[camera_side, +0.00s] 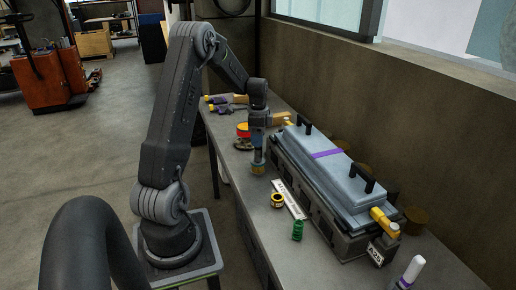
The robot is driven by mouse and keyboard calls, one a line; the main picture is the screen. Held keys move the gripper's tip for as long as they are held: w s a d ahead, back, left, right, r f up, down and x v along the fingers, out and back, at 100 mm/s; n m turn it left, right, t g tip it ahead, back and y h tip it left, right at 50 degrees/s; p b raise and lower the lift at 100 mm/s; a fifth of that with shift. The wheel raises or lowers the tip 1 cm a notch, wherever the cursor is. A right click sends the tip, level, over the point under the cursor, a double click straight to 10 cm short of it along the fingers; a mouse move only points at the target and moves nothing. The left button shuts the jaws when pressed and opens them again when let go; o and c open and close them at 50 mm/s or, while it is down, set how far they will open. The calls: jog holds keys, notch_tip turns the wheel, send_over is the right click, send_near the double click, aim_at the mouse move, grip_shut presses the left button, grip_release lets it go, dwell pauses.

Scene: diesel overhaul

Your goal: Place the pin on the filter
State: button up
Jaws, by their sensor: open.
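My gripper (258,158) points down over the bench, left of the long grey engine block. A small yellowish and teal round part (258,169) stands on the bench right at its fingertips. My gripper is open; whether the fingers are around that part or just above it is too small to tell. A short yellow and black ring-like part (277,201) and a green cylinder (298,231) stand on the bench nearer the camera. I cannot tell for sure which of these is the pin or the filter.
The engine block (322,168) with black handles and a purple band fills the right of the bench. A white label strip (288,198) lies before it. Red and yellow round parts (243,131) and yellow-handled tools (228,102) lie behind. A white purple-banded bottle (412,271) stands front right.

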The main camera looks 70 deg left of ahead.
notch_tip(320, 180, up, 5)
jog(key=shift+r, duration=0.2)
jog(key=shift+w+d+r, duration=0.1)
jog(key=shift+d+r, duration=0.05)
jog(key=shift+r, duration=0.15)
jog(key=d+r+n+t+y, duration=0.1)
jog(key=d+r, duration=0.4)
jog(key=d, duration=0.5)
jog(key=d+r+n+t, duration=0.1)
jog(key=d+r, duration=0.4)
jog(key=d, duration=0.5)
jog(key=s+d+n+t, duration=0.1)
jog(key=s+d, duration=0.5)
jog(key=d, duration=0.2)
jog(key=s+d+n+t+h, duration=0.1)
jog(key=s+d+n+t, duration=0.1)
jog(key=s+d, duration=0.4)
jog(key=d, duration=0.2)
jog(key=shift+d+r+t, duration=0.3)
